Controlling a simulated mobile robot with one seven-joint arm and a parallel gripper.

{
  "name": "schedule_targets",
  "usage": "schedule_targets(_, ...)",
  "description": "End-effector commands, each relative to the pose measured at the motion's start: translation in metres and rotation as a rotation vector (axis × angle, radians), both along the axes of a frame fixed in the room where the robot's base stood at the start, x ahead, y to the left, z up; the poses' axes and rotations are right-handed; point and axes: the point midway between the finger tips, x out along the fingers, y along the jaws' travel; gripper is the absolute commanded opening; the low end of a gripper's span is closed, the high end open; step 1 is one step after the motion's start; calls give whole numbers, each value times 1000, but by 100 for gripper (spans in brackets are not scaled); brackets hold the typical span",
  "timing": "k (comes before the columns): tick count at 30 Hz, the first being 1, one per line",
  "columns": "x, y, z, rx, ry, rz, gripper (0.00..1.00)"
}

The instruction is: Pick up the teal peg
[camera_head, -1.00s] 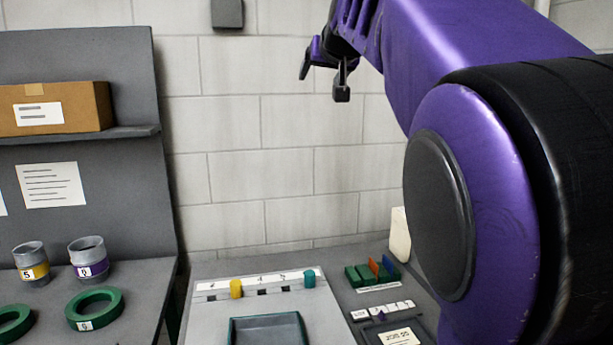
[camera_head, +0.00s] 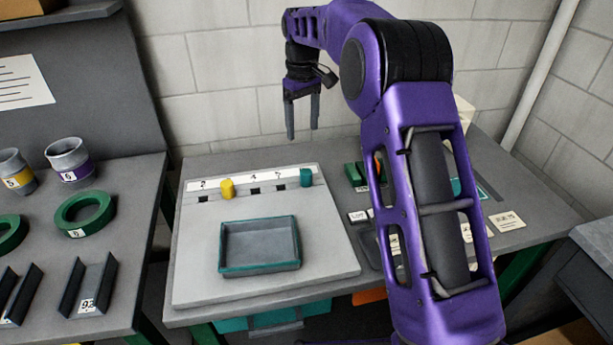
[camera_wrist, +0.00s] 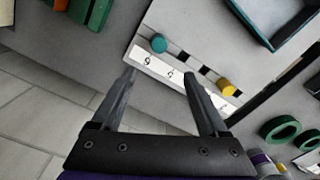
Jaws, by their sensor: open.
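The teal peg (camera_head: 306,177) stands at the right end of the labelled strip on the grey board. In the wrist view the teal peg (camera_wrist: 159,44) is beyond the fingertips, above the gap between them and apart from both. My gripper (camera_head: 303,135) points down above the back of the board, near the wall, with the peg below it. Its two fingers are spread and empty; they also show in the wrist view (camera_wrist: 160,73). A yellow peg (camera_head: 227,188) stands near the left end of the same strip and also shows in the wrist view (camera_wrist: 226,87).
A grey tray with teal rim (camera_head: 260,268) sits on the board (camera_head: 330,252) in front of the pegs. A green rack (camera_head: 353,176) stands to the right, partly behind my arm. Green rings (camera_head: 84,232) and cups (camera_head: 67,160) are on the left table.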

Motion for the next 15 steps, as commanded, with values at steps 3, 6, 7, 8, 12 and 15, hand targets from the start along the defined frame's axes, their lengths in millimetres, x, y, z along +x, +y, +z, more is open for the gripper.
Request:
schedule_targets(3, -1, 0, -31, -1, 4, -1, 77)
schedule_targets(6, -1, -1, -52, -1, 4, -1, 77)
schedule_targets(7, -1, -1, -59, 0, 2, -1, 77)
schedule_targets(8, -1, -1, -64, -1, 3, -1, 77)
schedule_targets(12, 0, -1, -87, -1, 1, -2, 77)
schedule_targets(15, -1, -1, -95, 0, 0, -2, 77)
